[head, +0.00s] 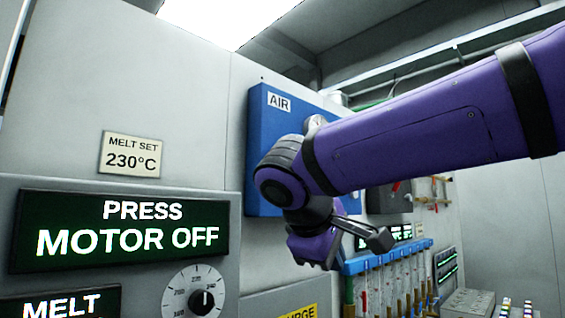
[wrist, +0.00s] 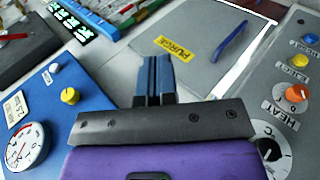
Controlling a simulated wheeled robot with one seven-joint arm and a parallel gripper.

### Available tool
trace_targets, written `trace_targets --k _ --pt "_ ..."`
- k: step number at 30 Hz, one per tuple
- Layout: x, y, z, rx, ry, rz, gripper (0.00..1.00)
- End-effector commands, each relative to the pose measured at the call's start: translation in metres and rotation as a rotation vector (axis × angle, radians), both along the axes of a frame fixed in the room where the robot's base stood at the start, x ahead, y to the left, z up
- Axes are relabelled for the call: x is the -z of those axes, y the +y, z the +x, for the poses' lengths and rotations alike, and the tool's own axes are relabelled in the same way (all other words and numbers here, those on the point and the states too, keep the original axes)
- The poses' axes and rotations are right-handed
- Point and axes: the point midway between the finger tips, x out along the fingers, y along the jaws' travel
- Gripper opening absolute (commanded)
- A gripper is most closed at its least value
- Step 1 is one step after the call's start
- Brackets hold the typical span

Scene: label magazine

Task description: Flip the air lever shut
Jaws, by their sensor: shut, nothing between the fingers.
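The blue AIR panel (head: 262,140) is on the grey wall, partly hidden behind my purple arm. In the wrist view the blue panel (wrist: 88,98) lies at left, with a round gauge (wrist: 22,147), a yellow knob (wrist: 69,96) and a small pale knob (wrist: 53,67). I cannot make out the air lever for certain in either view; my arm or gripper may hide it. My gripper (wrist: 154,62) is shut and empty, its blue-grey fingers together over the grey surface right of the blue panel. In the head view its fingertips are not clear.
A PURGE label (wrist: 176,48) and a blue handle (wrist: 230,41) are on the grey cover ahead. A HEAT panel with an orange knob (wrist: 297,93) is at right. Tubes with a blue top rail (head: 385,257) stand beyond my wrist. A MOTOR OFF display (head: 125,232) is at left.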

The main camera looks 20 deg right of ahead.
Motion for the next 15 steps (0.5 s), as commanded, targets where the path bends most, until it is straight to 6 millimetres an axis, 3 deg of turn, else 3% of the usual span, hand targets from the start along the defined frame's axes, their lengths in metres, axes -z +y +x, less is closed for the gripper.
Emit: trace_targets --k 3,9,15 --pt "-0.041 0.022 0.029 -0.034 -0.026 -0.169 0.00" --pt "-0.110 0.066 0.066 -0.051 -0.120 -0.419 0.00" --pt "-0.162 0.108 0.086 -0.033 -0.234 -0.579 0.00"
